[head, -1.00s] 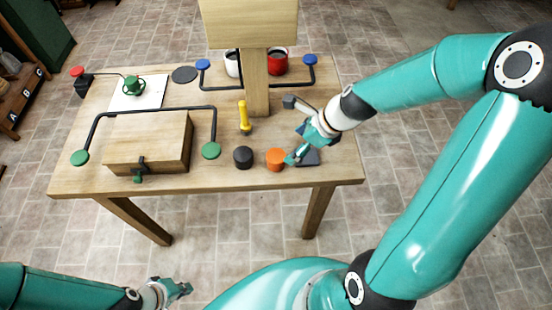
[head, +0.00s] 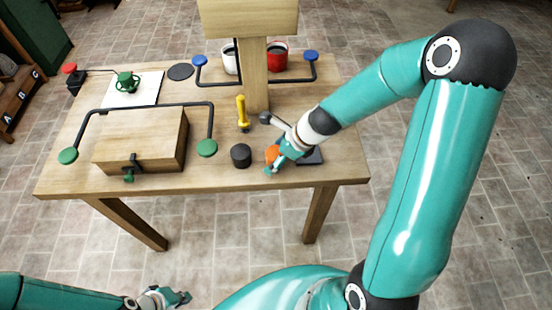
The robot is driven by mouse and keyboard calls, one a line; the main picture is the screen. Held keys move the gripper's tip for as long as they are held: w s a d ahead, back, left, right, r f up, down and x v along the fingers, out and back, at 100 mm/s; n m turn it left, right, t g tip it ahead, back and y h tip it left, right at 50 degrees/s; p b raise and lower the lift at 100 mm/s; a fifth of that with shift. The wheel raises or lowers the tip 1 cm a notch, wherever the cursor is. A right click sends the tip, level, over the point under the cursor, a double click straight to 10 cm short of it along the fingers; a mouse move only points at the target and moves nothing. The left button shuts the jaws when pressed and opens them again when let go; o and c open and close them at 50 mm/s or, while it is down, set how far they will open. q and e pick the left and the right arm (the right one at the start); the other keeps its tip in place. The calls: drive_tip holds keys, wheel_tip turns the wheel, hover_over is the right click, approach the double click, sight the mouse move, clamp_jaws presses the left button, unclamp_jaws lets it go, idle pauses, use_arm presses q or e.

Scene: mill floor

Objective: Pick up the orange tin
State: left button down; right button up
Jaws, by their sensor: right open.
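The orange tin (head: 271,153) stands near the front edge of the wooden table, right of a black tin (head: 241,156). My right gripper (head: 270,163) is open at the orange tin, and its fingers partly hide it. I cannot tell whether the fingers touch the tin. My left gripper (head: 180,297) is low at the bottom of the view, off the table, too small to tell whether it is open or shut.
A wooden box (head: 140,143) with a dark latch stands on the left under a black bar with green ends. A yellow-handled tool (head: 241,110) stands behind the tins. A dark pad (head: 312,157) lies to the right. A wooden post (head: 254,80) rises behind.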

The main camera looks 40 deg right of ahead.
drive_tip(key=shift+r, duration=0.1)
drive_tip(key=c, duration=1.3)
drive_tip(key=shift+c, duration=0.2)
